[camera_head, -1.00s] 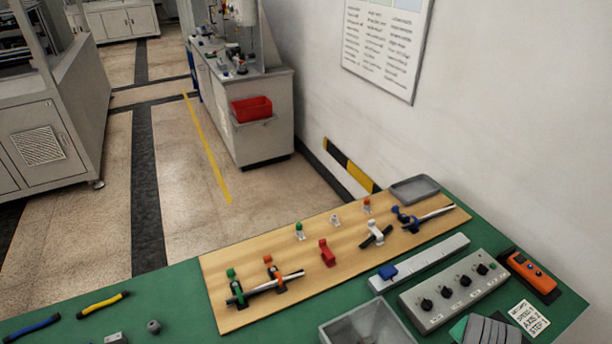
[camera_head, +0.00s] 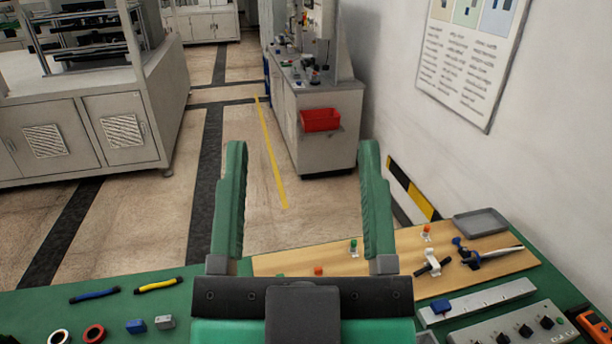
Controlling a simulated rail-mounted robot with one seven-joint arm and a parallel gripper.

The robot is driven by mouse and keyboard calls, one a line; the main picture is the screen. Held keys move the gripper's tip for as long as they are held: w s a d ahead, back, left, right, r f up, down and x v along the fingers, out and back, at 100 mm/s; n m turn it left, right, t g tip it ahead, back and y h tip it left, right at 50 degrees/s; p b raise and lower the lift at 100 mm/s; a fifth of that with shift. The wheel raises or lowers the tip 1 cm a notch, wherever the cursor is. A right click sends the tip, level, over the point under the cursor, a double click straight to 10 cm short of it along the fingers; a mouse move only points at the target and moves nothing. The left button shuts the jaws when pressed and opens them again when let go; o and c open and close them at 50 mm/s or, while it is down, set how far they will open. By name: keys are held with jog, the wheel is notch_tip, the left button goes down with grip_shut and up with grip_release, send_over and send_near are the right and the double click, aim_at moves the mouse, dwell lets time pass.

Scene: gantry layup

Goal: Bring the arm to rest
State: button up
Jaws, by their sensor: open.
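My gripper (camera_head: 303,160) is in the middle of the head view, its two green fingers pointing up and spread wide apart. Nothing is between the fingers except the view of the floor and a far cabinet. The black and green gripper body covers part of the wooden board (camera_head: 500,268) on the green bench (camera_head: 235,280). The rest of my arm is hidden or out of frame.
A grey tray (camera_head: 480,223) sits at the bench's back right, near the wall. A control box with knobs (camera_head: 520,328) is at the front right. Blue (camera_head: 94,295) and yellow (camera_head: 158,285) tools lie on the left. A cabinet with a red bin (camera_head: 320,120) stands beyond open floor.

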notch_tip(320, 180, up, 27)
jog(key=p, duration=2.6)
jog(key=shift+p, duration=0.35)
